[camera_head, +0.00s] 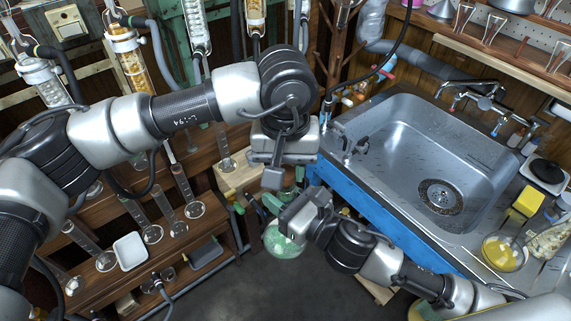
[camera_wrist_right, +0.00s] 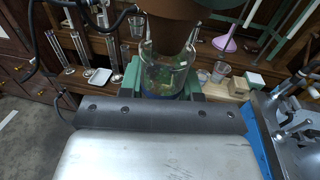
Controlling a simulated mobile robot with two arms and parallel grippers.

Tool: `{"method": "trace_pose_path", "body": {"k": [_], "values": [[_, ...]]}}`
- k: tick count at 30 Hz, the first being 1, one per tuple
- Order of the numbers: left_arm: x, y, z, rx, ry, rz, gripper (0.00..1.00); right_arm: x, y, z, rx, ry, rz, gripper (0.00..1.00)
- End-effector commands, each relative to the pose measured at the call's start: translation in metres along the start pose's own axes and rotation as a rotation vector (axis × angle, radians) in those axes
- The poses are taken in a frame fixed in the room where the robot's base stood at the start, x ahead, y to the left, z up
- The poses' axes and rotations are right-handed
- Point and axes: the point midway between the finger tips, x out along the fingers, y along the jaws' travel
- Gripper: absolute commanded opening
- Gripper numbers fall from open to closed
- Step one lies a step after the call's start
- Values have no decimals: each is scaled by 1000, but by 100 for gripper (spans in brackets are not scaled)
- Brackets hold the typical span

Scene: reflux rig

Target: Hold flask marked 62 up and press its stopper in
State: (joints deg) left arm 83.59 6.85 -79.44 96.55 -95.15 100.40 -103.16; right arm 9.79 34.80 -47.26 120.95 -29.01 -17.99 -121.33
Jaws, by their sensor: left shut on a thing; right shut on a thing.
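A round glass flask (camera_head: 283,243) with pale green contents hangs above the floor, left of the sink, in the head view. No number is readable on it. My right gripper (camera_head: 290,211) is shut on its neck. In the right wrist view the clear glass neck (camera_wrist_right: 165,77) stands between the green finger pads, with a brown stopper (camera_wrist_right: 172,28) at its mouth. I cannot tell how deep the stopper sits. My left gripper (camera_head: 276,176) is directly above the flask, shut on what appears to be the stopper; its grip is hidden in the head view.
The steel sink (camera_head: 405,150) with its blue front edge lies close on the right. Wooden shelves (camera_head: 205,262) at left hold several glass cylinders and a white dish (camera_head: 130,250). Condensers hang behind my left arm.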

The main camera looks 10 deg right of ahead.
Motion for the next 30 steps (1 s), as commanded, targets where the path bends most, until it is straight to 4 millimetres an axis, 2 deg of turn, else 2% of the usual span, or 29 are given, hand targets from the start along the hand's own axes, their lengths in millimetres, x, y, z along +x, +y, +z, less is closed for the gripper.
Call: {"method": "trace_pose_path", "body": {"k": [30], "values": [[9, 0, 0, 0, 0, 0, 13, 0, 0, 1, -1, -3, 1, 0]]}}
